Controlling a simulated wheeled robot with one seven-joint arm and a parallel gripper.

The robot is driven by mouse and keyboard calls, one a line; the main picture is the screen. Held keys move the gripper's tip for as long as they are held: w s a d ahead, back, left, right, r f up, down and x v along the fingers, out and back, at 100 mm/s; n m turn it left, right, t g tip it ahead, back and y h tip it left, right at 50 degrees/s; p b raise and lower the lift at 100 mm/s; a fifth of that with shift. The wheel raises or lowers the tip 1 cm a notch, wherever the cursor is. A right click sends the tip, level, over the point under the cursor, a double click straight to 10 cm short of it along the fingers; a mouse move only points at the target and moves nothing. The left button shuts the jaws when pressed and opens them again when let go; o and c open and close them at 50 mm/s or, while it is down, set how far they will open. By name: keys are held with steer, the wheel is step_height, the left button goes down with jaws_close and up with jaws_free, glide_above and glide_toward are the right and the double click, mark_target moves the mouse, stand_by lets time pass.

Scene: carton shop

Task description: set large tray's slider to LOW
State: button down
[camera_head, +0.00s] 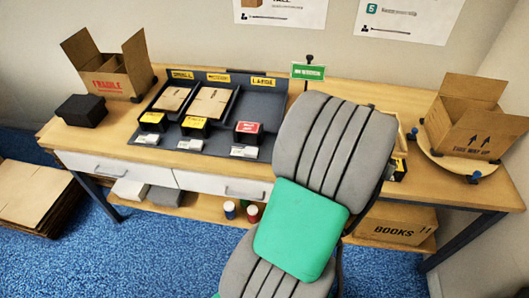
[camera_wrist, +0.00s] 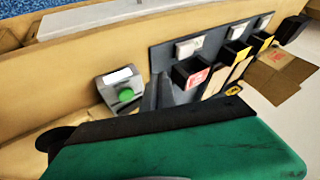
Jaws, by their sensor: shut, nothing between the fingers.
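The large tray (camera_head: 252,103) is the right one of three on a dark board on the bench, under the LARGE label (camera_head: 263,81). It looks dark and empty. At its front is a block with a red face (camera_head: 248,127), also in the wrist view (camera_wrist: 198,77); its lettering is too small to read. A white piece (camera_head: 243,151) lies in front of it, also in the wrist view (camera_wrist: 188,48); I cannot tell the slider's setting. My gripper (camera_wrist: 157,95) is shut and empty, just left of the red block in the wrist view. In the head view my arm hides it.
The other two trays hold brown cardboard and have yellow-faced blocks (camera_head: 152,121) (camera_head: 194,126). A grey box with a green button (camera_wrist: 126,94) stands near my gripper. A FRAGILE carton (camera_head: 112,77) and black box (camera_head: 82,110) stand left, another carton (camera_head: 470,122) right.

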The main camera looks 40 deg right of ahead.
mark_target(251, 152)
steer(key=x, duration=1)
steer(key=shift+a, duration=0.2)
steer(key=shift+w+a+r+p, duration=0.1)
steer(key=shift+w+a+p, duration=0.05)
steer(key=shift+w+a, duration=0.35)
steer(key=shift+w+a+p, duration=0.15)
steer(key=shift+w+a, duration=0.15)
steer(key=shift+w, duration=0.35)
steer(key=shift+w+a, duration=0.3)
steer(key=shift+w, duration=0.15)
